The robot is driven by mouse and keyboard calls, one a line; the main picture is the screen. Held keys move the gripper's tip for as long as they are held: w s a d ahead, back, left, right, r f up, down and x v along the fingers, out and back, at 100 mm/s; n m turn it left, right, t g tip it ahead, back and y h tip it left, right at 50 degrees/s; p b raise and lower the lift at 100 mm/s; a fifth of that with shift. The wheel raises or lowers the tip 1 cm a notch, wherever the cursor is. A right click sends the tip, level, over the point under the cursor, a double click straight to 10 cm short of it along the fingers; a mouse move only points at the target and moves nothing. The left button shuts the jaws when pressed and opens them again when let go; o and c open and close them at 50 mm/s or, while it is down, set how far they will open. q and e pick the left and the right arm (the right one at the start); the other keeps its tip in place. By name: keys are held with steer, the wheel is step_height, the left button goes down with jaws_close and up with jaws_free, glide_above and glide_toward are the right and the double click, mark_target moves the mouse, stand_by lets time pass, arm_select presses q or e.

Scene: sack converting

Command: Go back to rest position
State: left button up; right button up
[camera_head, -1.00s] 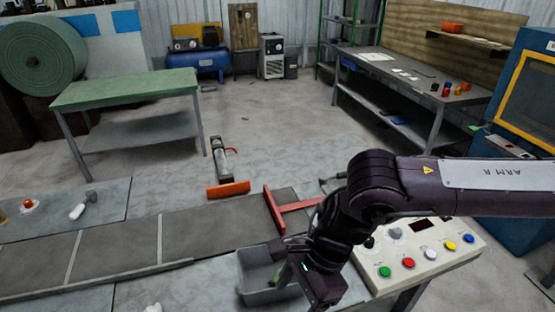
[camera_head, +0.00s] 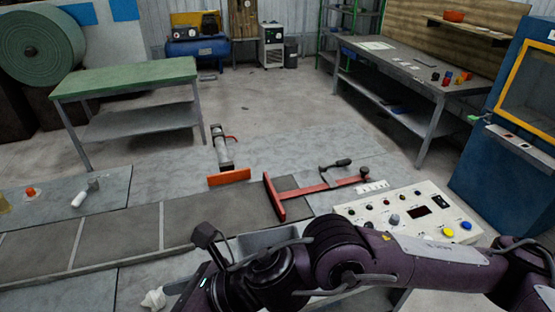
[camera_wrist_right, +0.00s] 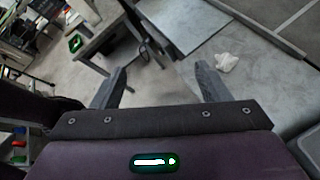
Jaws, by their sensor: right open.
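My right arm reaches in from the right in the head view, low over the front of the conveyor and work table. My right gripper (camera_wrist_right: 160,87) shows in the wrist view with its two fingers spread wide apart. Nothing is between them; grey floor and table edges lie beyond. In the head view the gripper's fingers cannot be made out at the bottom edge. My left gripper is in neither view.
A grey bin (camera_head: 262,240) is partly hidden behind my right arm. A control panel (camera_head: 410,215) with coloured buttons stands close to that arm. A red T-shaped bar (camera_head: 310,189) and an orange-ended pusher (camera_head: 229,177) sit by the conveyor (camera_head: 120,240). A crumpled white scrap (camera_head: 153,299) lies nearby.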

steer(key=w+d+r+m+t+y, duration=0.2)
steer(key=w+r+m+t, duration=0.55)
steer(key=m, duration=0.85)
steer(key=w+d+f+m+t+h, duration=0.2)
steer(key=w+d+f+m+h, duration=0.1)
steer(key=d+m, duration=0.3)
steer(key=w+d+f+m+t+h, duration=0.25)
steer(key=d+m, duration=0.25)
steer(key=m, duration=0.3)
steer(key=s+d+f+m+g+h, duration=0.2)
steer(key=d+f+m+g+h, duration=0.3)
steer(key=d+f+m, duration=0.7)
steer(key=s+d+f+m+g+h, duration=0.4)
steer(key=s+d+f+m, duration=0.25)
steer(key=s+d, duration=0.4)
step_height(320, 180, down, 35)
steer(key=s+b, duration=0.1)
steer(key=b, duration=0.4)
steer(key=s+d+f+n+g+b, duration=0.1)
steer(key=s+d+f+g+b, duration=0.1)
steer(key=s+f, duration=1.7)
step_height(320, 180, down, 3)
steer(key=shift+s+d+r+b, duration=0.1)
steer(key=shift+s+d+b, duration=0.3)
steer(key=shift+d, duration=0.6)
